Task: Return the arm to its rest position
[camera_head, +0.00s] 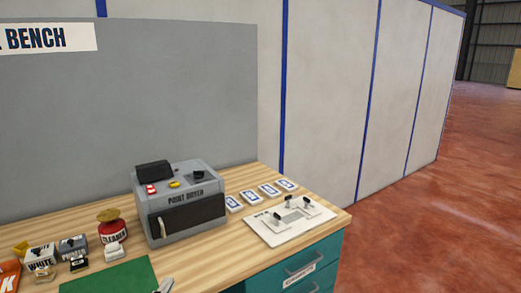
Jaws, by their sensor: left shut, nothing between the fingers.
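Only a small grey tip of my left gripper (165,286) shows at the bottom edge, by the right side of the green mat (110,279). It is shut and holds nothing. The rest of my left arm is out of the picture. My right gripper is not in view.
Teal drawers (300,268) are below. Open floor lies right.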

